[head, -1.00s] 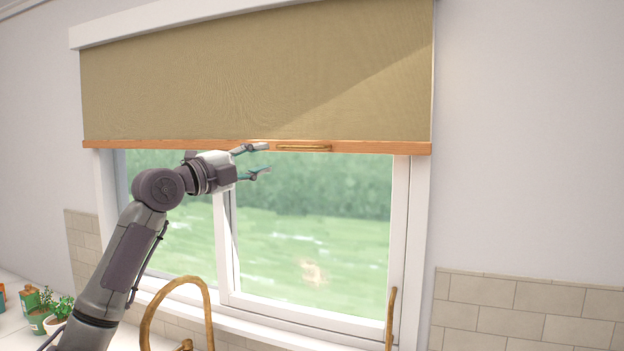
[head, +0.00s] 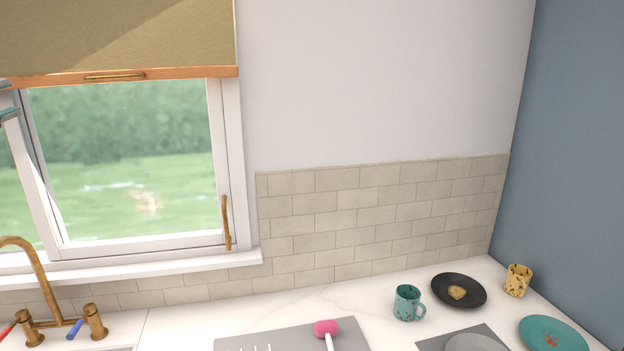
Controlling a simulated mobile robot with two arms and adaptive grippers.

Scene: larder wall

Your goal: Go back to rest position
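Only the fingertips of my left gripper (head: 8,100) show, at the left edge of the head view. They are apart with nothing between them, just below the wooden bar of the blind. The rest of that arm is out of the picture. My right gripper is not in view. The tan blind (head: 120,35) hangs over the upper part of the window. Its brass handle (head: 115,76) sits on the wooden bottom bar, to the right of my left fingertips and apart from them.
A brass tap (head: 38,275) stands at the lower left, below the window. On the white counter are a teal mug (head: 407,303), a black plate (head: 459,291), a yellow speckled cup (head: 517,281), a teal plate (head: 553,337) and a pink-headed utensil (head: 326,328). A blue wall (head: 575,150) closes the right side.

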